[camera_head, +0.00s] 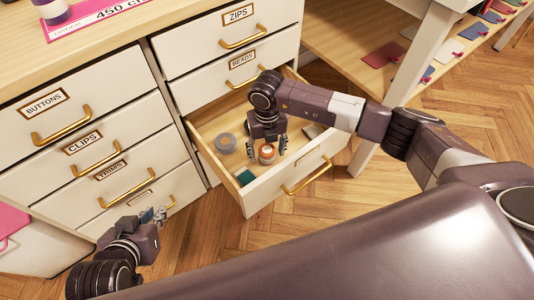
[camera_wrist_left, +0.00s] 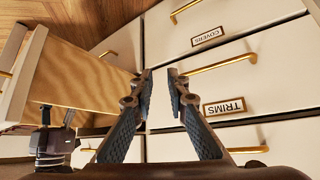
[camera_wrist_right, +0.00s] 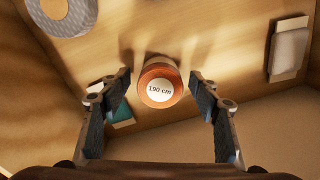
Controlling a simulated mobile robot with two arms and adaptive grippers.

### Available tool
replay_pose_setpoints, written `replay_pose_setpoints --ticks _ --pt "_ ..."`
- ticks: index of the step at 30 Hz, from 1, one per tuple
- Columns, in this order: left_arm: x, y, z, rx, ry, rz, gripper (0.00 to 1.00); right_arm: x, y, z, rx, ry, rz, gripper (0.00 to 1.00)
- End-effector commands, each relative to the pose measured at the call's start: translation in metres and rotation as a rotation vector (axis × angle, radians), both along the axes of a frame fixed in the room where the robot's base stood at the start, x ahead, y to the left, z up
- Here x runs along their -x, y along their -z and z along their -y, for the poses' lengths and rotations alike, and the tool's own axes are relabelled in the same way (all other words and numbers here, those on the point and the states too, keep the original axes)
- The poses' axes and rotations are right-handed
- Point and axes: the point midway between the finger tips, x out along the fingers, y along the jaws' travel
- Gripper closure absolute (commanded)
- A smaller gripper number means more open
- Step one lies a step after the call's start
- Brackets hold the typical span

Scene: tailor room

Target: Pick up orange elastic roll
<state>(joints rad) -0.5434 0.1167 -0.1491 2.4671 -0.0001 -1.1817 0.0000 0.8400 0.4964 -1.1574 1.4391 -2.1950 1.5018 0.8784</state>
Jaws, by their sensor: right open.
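The orange elastic roll (camera_head: 267,154) stands in the open drawer (camera_head: 230,190). In the right wrist view the roll (camera_wrist_right: 160,84) shows an orange rim and a white label reading "190 cm". My right gripper (camera_head: 267,155) reaches down into the drawer over the roll. In the right wrist view its open fingers (camera_wrist_right: 160,92) are on either side of the roll, with a gap on each side. My left gripper (camera_head: 158,215) is low in front of the closed drawers at the left. In the left wrist view its fingers (camera_wrist_left: 160,72) are apart with nothing between them.
The drawer also holds a grey ring roll (camera_head: 225,143), a teal item (camera_head: 245,176) and a grey-white item (camera_head: 313,131). The drawer walls stand close around my right gripper. Closed drawers with gold handles (camera_head: 62,125) are at the left. Wood floor is open in front.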

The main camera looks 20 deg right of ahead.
Motion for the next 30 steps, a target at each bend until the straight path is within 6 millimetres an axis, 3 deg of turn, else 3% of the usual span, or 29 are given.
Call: replay_pose_setpoints --ticks 2,12,23,30 --pt "0.000 0.000 0.000 0.000 0.000 -0.001 0.86 0.000 0.000 0.000 0.000 0.000 0.000 0.50" --pt "0.000 0.000 0.000 0.000 0.000 -0.001 0.86 0.000 0.000 0.000 0.000 0.000 0.000 0.87" --pt "0.003 0.001 -0.001 -0.003 0.000 -0.014 0.86 0.000 -0.004 0.000 0.000 0.001 0.000 0.87" --pt "0.030 0.015 -0.011 -0.030 -0.012 -0.138 0.86 -0.001 -0.025 0.000 -0.001 0.000 0.002 0.87"
